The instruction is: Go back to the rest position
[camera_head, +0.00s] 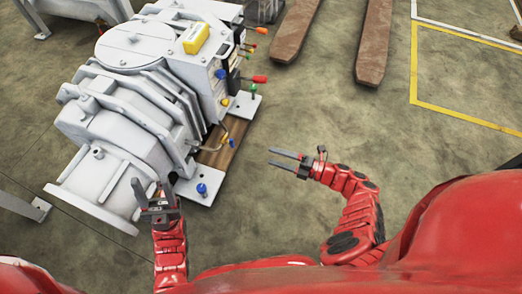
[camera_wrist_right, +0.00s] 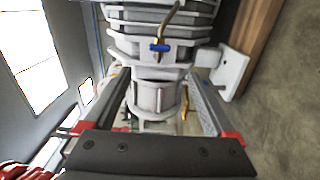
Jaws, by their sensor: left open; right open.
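In the head view my left gripper (camera_head: 152,188) points up the picture near the front flange of the grey vacuum pump (camera_head: 125,115). I cannot tell whether it touches the pump. My right gripper (camera_head: 275,158) is open and empty, over bare floor to the right of the pump, with its fingers pointing left. In the right wrist view its two fingers (camera_wrist_right: 153,95) stand wide apart, with the ribbed pump body (camera_wrist_right: 160,20) beyond them.
The pump carries a yellow box (camera_head: 196,38) and several coloured knobs and handles, including a blue one (camera_head: 202,188). Brown forks (camera_head: 374,45) and yellow floor lines (camera_head: 465,117) lie at upper right. The floor (camera_head: 290,110) right of the pump is clear.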

